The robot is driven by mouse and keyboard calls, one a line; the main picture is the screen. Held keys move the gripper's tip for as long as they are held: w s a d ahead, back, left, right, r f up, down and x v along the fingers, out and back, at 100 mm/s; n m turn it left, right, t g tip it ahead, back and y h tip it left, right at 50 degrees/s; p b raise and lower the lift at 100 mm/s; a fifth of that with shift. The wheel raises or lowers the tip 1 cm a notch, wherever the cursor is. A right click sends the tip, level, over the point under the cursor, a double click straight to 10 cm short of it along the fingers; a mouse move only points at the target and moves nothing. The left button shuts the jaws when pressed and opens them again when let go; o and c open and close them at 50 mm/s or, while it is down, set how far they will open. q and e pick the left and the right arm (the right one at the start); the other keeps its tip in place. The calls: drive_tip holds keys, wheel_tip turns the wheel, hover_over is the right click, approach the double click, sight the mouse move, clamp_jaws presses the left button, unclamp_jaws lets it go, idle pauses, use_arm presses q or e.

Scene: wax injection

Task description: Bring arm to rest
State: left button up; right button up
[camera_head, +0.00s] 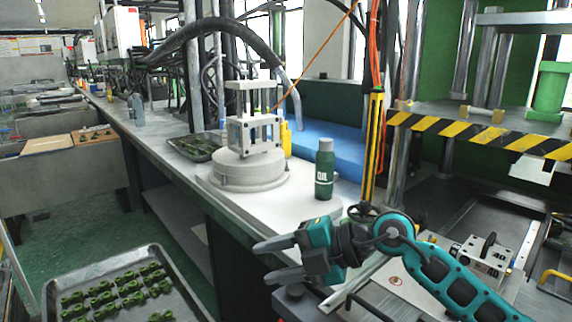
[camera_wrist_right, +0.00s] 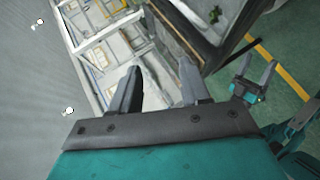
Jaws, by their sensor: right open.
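My right arm (camera_head: 437,273), teal with dark joints, reaches in from the lower right in the head view. Its right gripper (camera_head: 262,262) points left, beyond the bench's front edge, with its two grey fingers apart and nothing between them. In the right wrist view the same right gripper (camera_wrist_right: 160,65) shows both fingers spread and empty. A second teal gripper with two grey fingers apart, which looks like my left gripper (camera_wrist_right: 260,61), shows at the right of that view above the green floor. My left gripper is not in the head view.
A green oil bottle (camera_head: 325,168) and a round pedestal with a clamp fixture (camera_head: 248,172) stand on the bench. A tray of green parts (camera_head: 185,270) is at the lower left. A press with a striped edge (camera_head: 480,134) and a metal mould block (camera_head: 484,256) are on the right.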

wheel_tip(320, 180, up, 9)
drive_tip(key=s+d+m+t+y, duration=0.2)
drive_tip(key=m+t+y, duration=0.3)
drive_tip(key=m+t, duration=0.45)
drive_tip(key=w+d+f+m+t+h, duration=0.1)
drive_tip(key=d+f+m+t+h, duration=0.65)
drive_tip(key=d+m+h, duration=0.75)
drive_tip(key=s+d+f+m+g+h, duration=0.2)
drive_tip(key=s+d+f+g, duration=0.15)
drive_tip(key=f, duration=0.35)
drive_tip(key=s+d+f+m+g+h, duration=0.2)
drive_tip(key=s+f+m+g+h, duration=0.15)
drive_tip(key=f, duration=0.35)
drive_tip(key=s+f+g+y, duration=0.1)
drive_tip(key=s+f+g, duration=0.2)
drive_tip(key=s, duration=0.3)
drive_tip(key=s+f+n+g+y, duration=0.1)
drive_tip(key=s+f+g, duration=0.2)
drive_tip(key=s, duration=0.3)
drive_tip(key=s+f+g+y, duration=0.1)
drive_tip(key=s+f+g, duration=0.2)
drive_tip(key=s, duration=0.3)
drive_tip(key=w+a+f+t+y, duration=0.1)
drive_tip(key=w+a+f+t, duration=0.2)
drive_tip(key=w+f+t, duration=0.4)
drive_tip(key=shift+f+n, duration=0.3)
drive_tip(key=shift+f, duration=0.5)
